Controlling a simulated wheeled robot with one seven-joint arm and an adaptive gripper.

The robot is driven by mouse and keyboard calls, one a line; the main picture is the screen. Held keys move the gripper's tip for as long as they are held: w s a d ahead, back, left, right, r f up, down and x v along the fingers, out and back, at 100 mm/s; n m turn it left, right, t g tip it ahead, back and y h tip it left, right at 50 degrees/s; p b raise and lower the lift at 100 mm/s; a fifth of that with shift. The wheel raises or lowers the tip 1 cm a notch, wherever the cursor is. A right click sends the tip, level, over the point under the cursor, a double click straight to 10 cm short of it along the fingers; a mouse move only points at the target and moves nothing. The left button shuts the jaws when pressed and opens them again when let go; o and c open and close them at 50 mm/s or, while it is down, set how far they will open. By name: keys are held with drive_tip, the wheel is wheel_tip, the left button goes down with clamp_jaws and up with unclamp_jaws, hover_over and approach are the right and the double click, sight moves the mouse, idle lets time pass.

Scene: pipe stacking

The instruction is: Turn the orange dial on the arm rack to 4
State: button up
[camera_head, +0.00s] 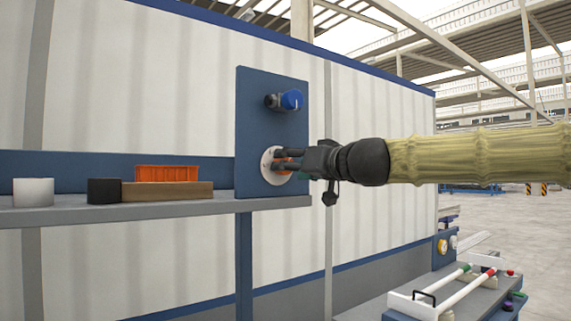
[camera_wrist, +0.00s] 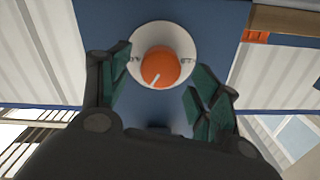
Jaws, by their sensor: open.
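The orange dial (camera_wrist: 159,67) sits on a round white plate (camera_wrist: 186,48) on the blue panel. Its white pointer line runs toward the lower left in the wrist view. Most of the plate's markings are too small to read. My gripper (camera_wrist: 158,80) is open, with one finger on each side of the dial and visible gaps to it. In the head view my gripper (camera_head: 280,160) reaches the panel from the right and partly covers the orange dial (camera_head: 283,153) and its white plate (camera_head: 265,162).
A blue knob (camera_head: 291,100) juts from the panel (camera_head: 250,125) above the dial. A grey shelf (camera_head: 150,207) to the left holds a white block (camera_head: 33,192), a black block (camera_head: 104,190), a wooden block (camera_head: 167,189) and an orange crate (camera_head: 167,173). A bench with pipes (camera_head: 465,290) stands lower right.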

drive_tip(key=shift+p+x, duration=0.35)
drive_tip(key=shift+x, duration=1.2)
drive_tip(key=c, duration=1)
drive_tip(key=shift+c, duration=0.2)
drive_tip(key=shift+m, duration=0.3)
drive_tip(key=m+b, duration=0.1)
drive_tip(key=m, duration=0.4)
drive_tip(key=shift+f+m, duration=0.1)
drive_tip(key=shift+m, duration=0.2)
drive_tip(key=m+b, duration=0.1)
drive_tip(key=m, duration=0.4)
drive_tip(key=shift+m, duration=0.3)
